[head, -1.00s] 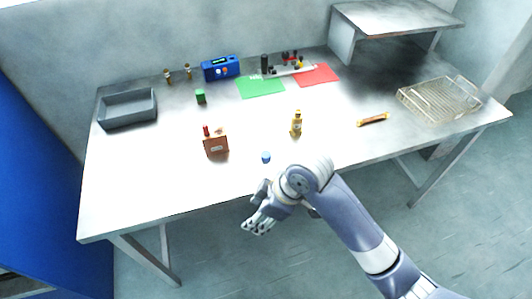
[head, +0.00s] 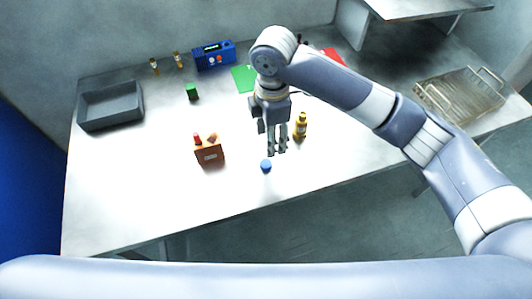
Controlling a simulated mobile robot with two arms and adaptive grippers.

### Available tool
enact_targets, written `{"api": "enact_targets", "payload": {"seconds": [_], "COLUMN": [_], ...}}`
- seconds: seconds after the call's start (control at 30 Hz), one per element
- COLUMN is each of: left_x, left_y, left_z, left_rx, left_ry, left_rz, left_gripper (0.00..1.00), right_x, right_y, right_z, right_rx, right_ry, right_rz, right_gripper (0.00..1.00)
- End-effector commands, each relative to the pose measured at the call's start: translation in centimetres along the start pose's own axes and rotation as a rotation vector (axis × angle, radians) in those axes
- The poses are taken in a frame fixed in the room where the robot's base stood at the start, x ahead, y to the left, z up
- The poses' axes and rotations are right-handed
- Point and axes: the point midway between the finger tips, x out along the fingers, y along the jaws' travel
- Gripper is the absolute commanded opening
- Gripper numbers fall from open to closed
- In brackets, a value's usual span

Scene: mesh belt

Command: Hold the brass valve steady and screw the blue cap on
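The brass valve (head: 301,127) stands upright on the white table, right of my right gripper. The small blue cap (head: 266,165) lies on the table near its front edge, left of and nearer than the valve. My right gripper (head: 277,152) points down just behind the cap in the picture. Its fingers are apart with nothing between them, and it appears to touch neither the cap nor the valve. My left gripper is out of view; only a link of my arm crosses the bottom of the picture.
A brown box (head: 209,156) with a red top part stands left of the cap. A grey bin (head: 111,106), green block (head: 192,92), blue device (head: 214,56) and green mat (head: 243,80) lie farther back. A wire basket (head: 458,98) is at right. The front left table is clear.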

Motion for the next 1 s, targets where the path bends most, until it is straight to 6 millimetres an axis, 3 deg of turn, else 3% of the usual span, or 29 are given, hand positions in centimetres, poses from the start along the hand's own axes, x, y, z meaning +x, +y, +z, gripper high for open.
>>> {"api": "enact_targets", "payload": {"seconds": [0.2, 0.33, 0.47, 0.7, 1.0], "left_x": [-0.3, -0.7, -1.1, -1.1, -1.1], "left_y": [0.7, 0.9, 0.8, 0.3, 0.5], "left_z": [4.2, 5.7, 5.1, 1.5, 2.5], "left_rx": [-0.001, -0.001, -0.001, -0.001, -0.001], "left_ry": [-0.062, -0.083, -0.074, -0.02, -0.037], "left_rz": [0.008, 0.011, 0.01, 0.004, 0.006], "left_gripper": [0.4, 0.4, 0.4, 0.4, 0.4], "right_x": [0.1, 1.1, 3.2, 5.6, 5.7], "right_y": [0.0, -0.1, -0.1, 0.0, 0.0], "right_z": [0.0, 0.0, 0.0, -0.1, -0.1], "right_rx": [0.001, 0.002, 0.002, 0.001, 0.001], "right_ry": [0.001, 0.001, 0.0, 0.001, 0.001], "right_rz": [0.0, -0.003, -0.004, 0.001, 0.001], "right_gripper": [0.49, 0.49, 0.49, 0.49, 0.49]}}
